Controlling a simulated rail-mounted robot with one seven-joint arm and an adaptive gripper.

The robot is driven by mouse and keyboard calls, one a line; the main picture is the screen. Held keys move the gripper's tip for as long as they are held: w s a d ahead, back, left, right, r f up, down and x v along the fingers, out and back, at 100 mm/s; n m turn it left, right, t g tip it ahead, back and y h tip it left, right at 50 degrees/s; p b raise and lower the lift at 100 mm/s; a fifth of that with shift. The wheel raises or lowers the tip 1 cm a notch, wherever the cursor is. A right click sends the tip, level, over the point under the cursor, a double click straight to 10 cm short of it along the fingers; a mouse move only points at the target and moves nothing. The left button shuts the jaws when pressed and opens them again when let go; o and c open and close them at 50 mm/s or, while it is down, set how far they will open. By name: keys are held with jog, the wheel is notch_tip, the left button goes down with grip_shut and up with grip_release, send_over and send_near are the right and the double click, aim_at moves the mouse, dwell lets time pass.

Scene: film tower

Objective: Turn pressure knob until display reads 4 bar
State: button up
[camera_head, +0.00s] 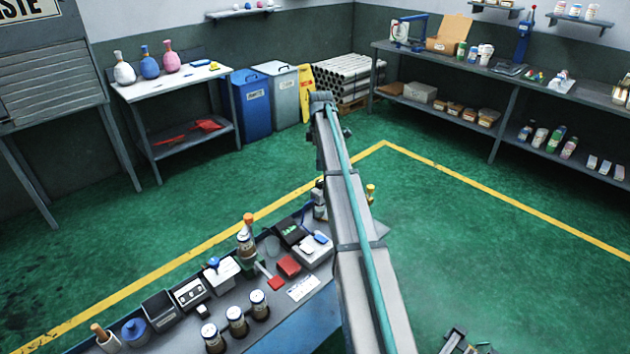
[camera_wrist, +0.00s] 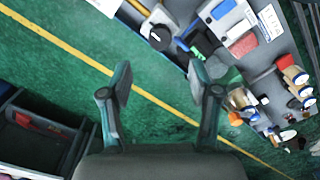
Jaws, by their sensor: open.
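My gripper (camera_wrist: 161,82) is open and empty in the wrist view, with green floor between its fingers. The bench edge and its devices lie beyond the fingertips. A round black knob-like part (camera_wrist: 158,37) shows by the bench edge, above the gap; I cannot tell whether it is the pressure knob. In the head view, a dark box with a white front panel (camera_head: 189,293) stands on the bench, and a black unit with a greenish face (camera_head: 290,233) stands farther right. No pressure reading is legible. My arm hides the gripper in the head view.
The bench (camera_head: 262,327) also holds a red block (camera_head: 289,266), capped jars (camera_head: 237,321), a tall orange-topped bottle (camera_head: 247,240) and a light grey device (camera_head: 314,251). A side table (camera_head: 170,88) and wall shelving (camera_head: 500,75) stand farther back.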

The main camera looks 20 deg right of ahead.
aim_at(320, 182)
notch_tip(320, 182, down, 9)
jog(key=p, duration=0.2)
jog(key=shift+f+p, duration=0.15)
jog(key=shift+p, duration=0.25)
jog(key=c, duration=1.2)
